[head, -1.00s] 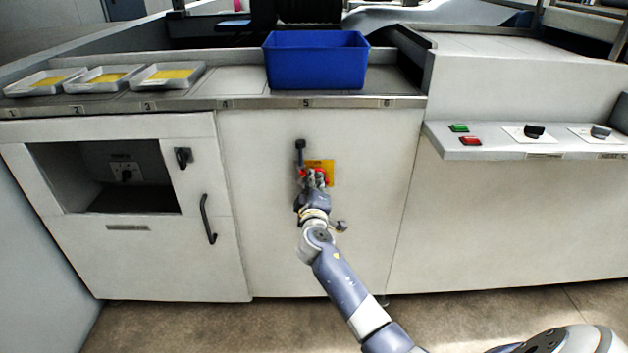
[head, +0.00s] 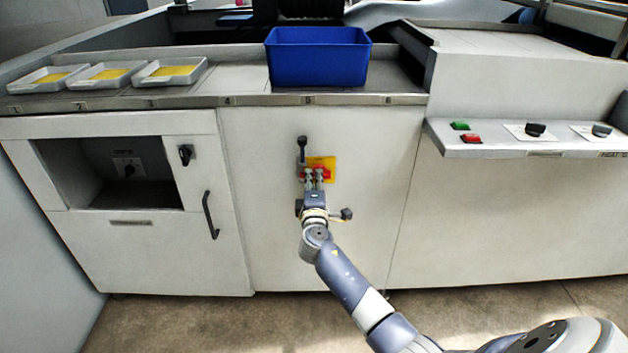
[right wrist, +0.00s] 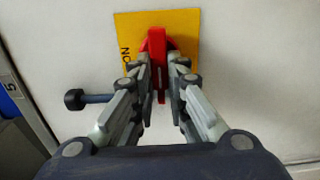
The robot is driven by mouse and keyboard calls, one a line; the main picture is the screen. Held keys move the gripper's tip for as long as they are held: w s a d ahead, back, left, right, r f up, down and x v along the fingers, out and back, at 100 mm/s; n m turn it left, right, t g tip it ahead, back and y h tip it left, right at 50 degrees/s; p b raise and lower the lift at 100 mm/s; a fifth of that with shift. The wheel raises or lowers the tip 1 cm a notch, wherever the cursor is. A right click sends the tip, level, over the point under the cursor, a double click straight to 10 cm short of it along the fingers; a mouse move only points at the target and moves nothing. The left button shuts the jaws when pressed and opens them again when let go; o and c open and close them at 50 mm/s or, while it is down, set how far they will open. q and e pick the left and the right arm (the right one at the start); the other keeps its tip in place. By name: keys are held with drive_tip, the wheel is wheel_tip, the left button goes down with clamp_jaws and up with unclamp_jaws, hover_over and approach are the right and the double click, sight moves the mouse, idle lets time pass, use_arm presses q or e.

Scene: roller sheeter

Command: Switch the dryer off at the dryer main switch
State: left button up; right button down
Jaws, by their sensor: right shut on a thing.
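The dryer main switch is a red handle (right wrist: 157,45) on a yellow plate (right wrist: 187,25). In the right wrist view, the handle runs up and down the picture. Sideways letters that seem to read ON are at the plate's left edge. In the head view, the plate (head: 328,162) is on the white front panel below the blue bin, with red (head: 320,172) showing at the gripper. My right gripper (right wrist: 161,88) is shut on the red handle, one finger each side. The fingers hide part of the handle. My left gripper is not in view.
A black lever (head: 302,150) is just left of the plate. A blue bin (head: 318,60) and several trays (head: 170,72) stand on the counter. At right, a ledge (head: 470,150) carries a green button, a red button and black knobs.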

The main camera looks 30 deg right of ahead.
drive_tip(key=shift+f, duration=0.15)
drive_tip(key=c, duration=1.6)
unclamp_jaws()
drive_tip(key=v, duration=1.2)
drive_tip(key=shift+s, duration=0.1)
